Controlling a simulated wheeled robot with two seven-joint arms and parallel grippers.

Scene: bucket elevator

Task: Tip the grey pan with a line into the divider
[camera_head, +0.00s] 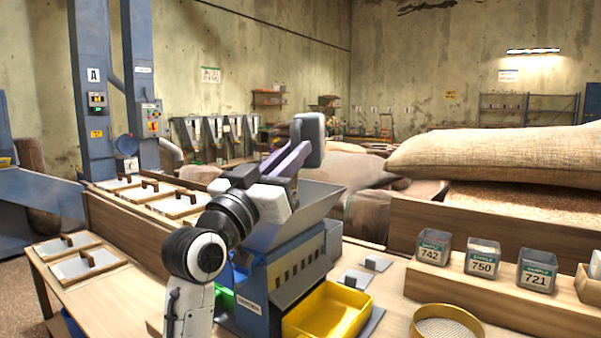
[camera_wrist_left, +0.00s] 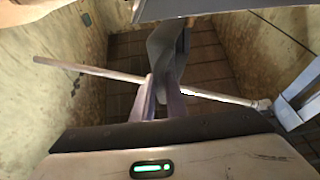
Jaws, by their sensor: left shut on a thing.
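The divider (camera_head: 294,268) is a blue box with a row of dark slots and a wide grey hopper (camera_head: 317,202) on top. My left gripper (camera_head: 296,154) is above the hopper, its fingers pointing up and to the right. It is shut on a grey-blue piece with rounded corners, which looks like the grey pan (camera_head: 309,138), held raised and steeply tilted. No line on it can be made out. In the left wrist view the fingers (camera_wrist_left: 160,98) close on a dark grey part. The pan's inside is hidden. My right gripper is out of view.
A yellow tray (camera_head: 338,312) sits at the divider's front, with a green one (camera_head: 222,298) partly hidden behind my arm. Grey sample tins (camera_head: 483,258) line a wooden ledge at right, near a round sieve (camera_head: 446,326). Lidded wooden boxes (camera_head: 150,190) stand at left.

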